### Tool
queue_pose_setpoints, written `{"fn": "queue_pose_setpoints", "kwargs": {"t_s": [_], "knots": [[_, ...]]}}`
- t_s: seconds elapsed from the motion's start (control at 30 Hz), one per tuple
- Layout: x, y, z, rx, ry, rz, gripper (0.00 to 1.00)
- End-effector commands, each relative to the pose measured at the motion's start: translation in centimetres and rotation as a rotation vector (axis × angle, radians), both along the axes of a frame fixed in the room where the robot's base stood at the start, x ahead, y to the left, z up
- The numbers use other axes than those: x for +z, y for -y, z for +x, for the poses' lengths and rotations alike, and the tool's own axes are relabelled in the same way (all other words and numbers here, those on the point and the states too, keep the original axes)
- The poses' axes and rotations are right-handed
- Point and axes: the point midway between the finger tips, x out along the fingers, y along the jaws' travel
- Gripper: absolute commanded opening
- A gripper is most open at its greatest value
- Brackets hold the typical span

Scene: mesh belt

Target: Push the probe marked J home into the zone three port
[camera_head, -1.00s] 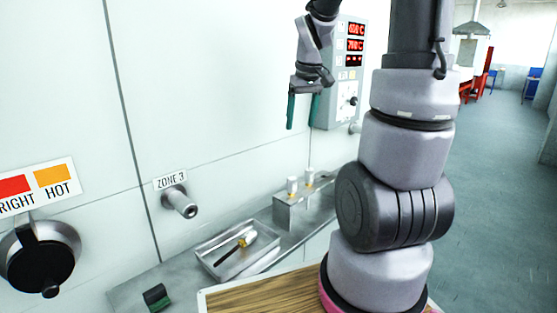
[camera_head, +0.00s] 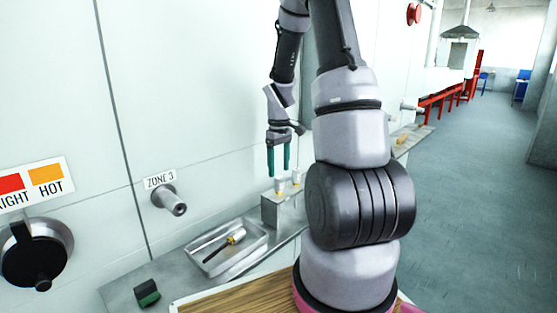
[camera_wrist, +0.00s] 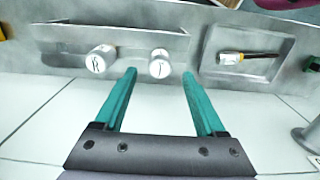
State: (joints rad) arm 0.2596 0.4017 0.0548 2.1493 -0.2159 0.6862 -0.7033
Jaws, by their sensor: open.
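A grey holder block (camera_head: 277,213) on the shelf bears two upright white-capped probes, a left one (camera_head: 281,184) and a right one (camera_head: 296,178). In the wrist view they are a left cap (camera_wrist: 100,59) and a right cap (camera_wrist: 159,64), each with a dark mark I cannot read surely. The zone three port (camera_head: 172,200) is a metal tube sticking out of the wall below its "ZONE 3" sign (camera_head: 160,179). My gripper (camera_head: 279,174), with green fingers pointing down, is open and empty just above the holder. It also shows in the wrist view (camera_wrist: 160,73).
A metal tray (camera_head: 228,262) left of the holder holds a dark rod with a yellow band and pale end (camera_head: 233,239). A green-black block (camera_head: 147,293) lies at the shelf's left end. A round black fitting (camera_head: 38,254) is on the wall under a "HOT" sign.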

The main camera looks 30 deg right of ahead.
Motion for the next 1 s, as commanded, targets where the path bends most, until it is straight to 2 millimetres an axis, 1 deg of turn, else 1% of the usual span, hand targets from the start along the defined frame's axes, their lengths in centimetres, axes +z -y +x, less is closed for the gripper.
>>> {"fn": "queue_pose_setpoints", "kwargs": {"t_s": [0.03,0.2,0.53,0.73,1.0], "knots": [[-0.6,0.0,-0.1,0.000,-0.004,0.001,0.72],[-2.3,0.0,-0.1,-0.002,-0.004,0.001,0.72],[-5.2,0.0,-0.1,-0.002,-0.002,0.000,0.72],[-6.0,0.0,0.0,-0.001,0.000,0.001,0.72],[-6.2,0.0,0.0,-0.001,0.000,0.000,0.72]]}}
